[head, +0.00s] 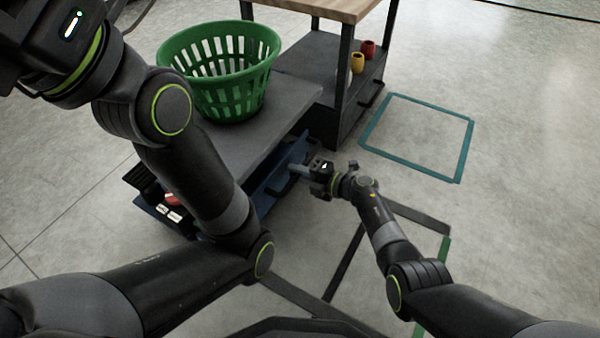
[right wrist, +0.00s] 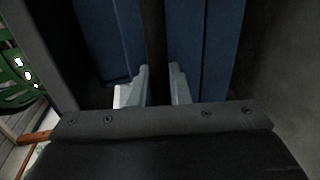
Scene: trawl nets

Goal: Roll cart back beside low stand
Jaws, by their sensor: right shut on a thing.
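A low grey-topped stand (head: 283,98) with blue lower panels (head: 268,186) is at the centre left in the head view. A taller wooden-topped unit with a dark frame (head: 343,97), likely the cart, stands right behind it; I see no wheels. My right gripper (head: 299,170) is at the blue front of the low unit. In the right wrist view its fingers (right wrist: 154,86) are shut on a dark upright bar (right wrist: 154,40) between blue panels. My left arm crosses in front of the low stand, and its gripper is outside the view.
A green slatted basket (head: 222,70) stands on the grey top. Red (head: 368,49) and yellow (head: 357,63) cups are on the taller unit's shelf. A teal floor outline (head: 465,150) encloses bare floor at right; dark and green strips (head: 445,250) lie nearer.

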